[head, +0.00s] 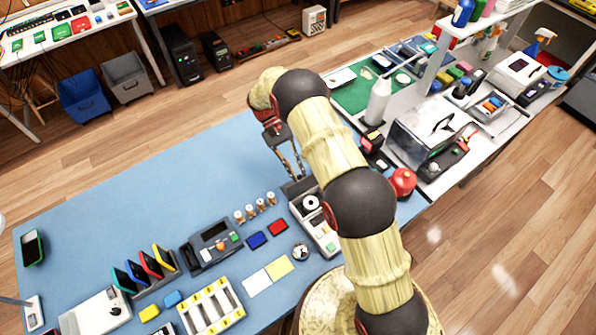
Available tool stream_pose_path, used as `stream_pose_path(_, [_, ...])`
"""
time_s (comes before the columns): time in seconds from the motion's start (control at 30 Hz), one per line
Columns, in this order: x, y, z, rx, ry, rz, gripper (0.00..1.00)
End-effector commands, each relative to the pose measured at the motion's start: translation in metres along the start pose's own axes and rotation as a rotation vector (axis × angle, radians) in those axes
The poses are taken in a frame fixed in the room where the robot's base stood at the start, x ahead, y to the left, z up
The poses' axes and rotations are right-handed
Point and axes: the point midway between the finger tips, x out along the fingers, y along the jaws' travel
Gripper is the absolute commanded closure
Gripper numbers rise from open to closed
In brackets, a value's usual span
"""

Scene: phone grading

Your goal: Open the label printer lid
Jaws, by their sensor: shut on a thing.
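The label printer (325,240) stands on the blue table just left of my forearm. It has a pale body, and a white label roll (311,203) shows inside its open top. Its dark lid (297,187) is tilted up at the far end of the printer. My gripper (294,174) points down at the lid's upper edge and is shut on it. The exact contact at the fingertips is small and hard to make out. My arm hides part of the printer's right side.
A dark keypad device (212,246), blue and red pads (257,239) and several small metal cylinders (250,212) lie left of the printer. A red round object (403,181) and a clear-fronted box (425,140) stand to the right.

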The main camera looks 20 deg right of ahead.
Motion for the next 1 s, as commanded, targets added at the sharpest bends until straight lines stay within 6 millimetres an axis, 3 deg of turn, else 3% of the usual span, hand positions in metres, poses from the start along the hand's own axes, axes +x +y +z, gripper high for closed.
stream_pose_path(0.13, [0.007, -0.007, -0.002, -0.006, -0.008, -0.006, 1.00])
stream_pose_path(0.17, [0.007, -0.007, -0.001, -0.006, -0.008, -0.005, 0.85])
stream_pose_path(0.5, [0.003, -0.004, 0.000, -0.003, -0.005, -0.005, 0.66])
stream_pose_path(0.83, [0.000, -0.003, 0.000, -0.002, -0.003, -0.005, 0.66])
stream_pose_path(1.0, [-0.018, -0.003, -0.001, -0.002, -0.001, -0.005, 0.66])
